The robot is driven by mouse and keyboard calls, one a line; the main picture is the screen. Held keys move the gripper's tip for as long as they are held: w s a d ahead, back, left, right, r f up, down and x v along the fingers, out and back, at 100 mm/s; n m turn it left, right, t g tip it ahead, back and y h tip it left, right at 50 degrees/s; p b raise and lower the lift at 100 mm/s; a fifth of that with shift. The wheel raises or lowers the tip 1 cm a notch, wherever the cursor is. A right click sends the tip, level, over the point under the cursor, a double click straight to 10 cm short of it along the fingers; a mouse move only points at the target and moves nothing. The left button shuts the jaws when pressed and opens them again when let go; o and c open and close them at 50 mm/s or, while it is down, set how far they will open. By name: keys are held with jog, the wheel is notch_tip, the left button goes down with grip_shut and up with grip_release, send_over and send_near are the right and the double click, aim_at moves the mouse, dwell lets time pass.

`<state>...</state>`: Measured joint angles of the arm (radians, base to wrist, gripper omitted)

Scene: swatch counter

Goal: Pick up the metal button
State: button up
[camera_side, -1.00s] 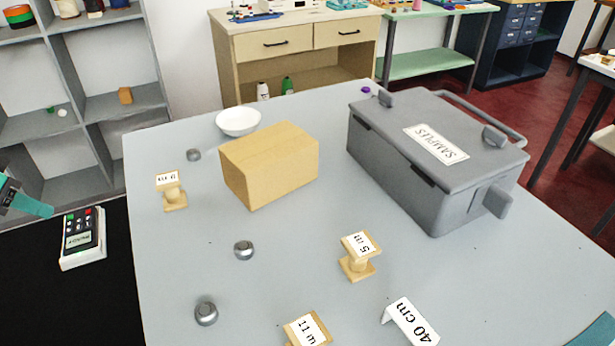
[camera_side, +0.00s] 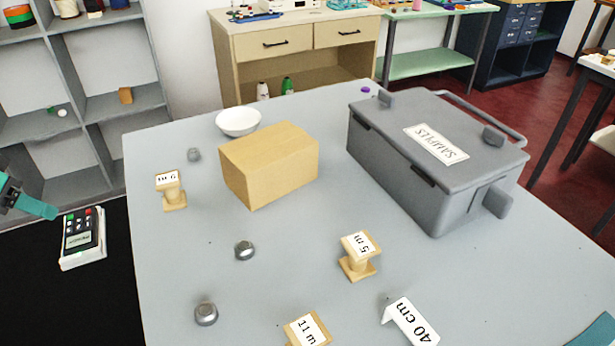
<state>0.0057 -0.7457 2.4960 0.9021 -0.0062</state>
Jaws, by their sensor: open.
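Three small round grey metallic pieces lie apart on the grey table. One metal piece (camera_side: 244,250) is left of the middle, another metal piece (camera_side: 206,313) is nearer the front, and a duller one (camera_side: 194,155) is farther back. I cannot tell for certain which of them is the metal button. My gripper (camera_side: 30,203) shows only in part at the left edge, as teal and dark parts. It is open, off the left side of the table, well apart from the metal pieces. The rest of it is out of frame.
A wooden block (camera_side: 268,168), a white bowl (camera_side: 238,122) and a grey SAMPLES case (camera_side: 435,170) stand toward the back. Labelled wooden spools (camera_side: 358,262) and a white 40 cm card (camera_side: 408,322) stand around the front and left. The table's left front is fairly clear.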

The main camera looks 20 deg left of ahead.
jog(key=d, duration=0.1)
jog(key=g, duration=0.6)
send_over(203, 312)
jog(key=shift+r, duration=0.15)
jog(key=shift+f, duration=1.3)
jog(key=shift+f, duration=0.1)
jog(key=shift+f, duration=2.55)
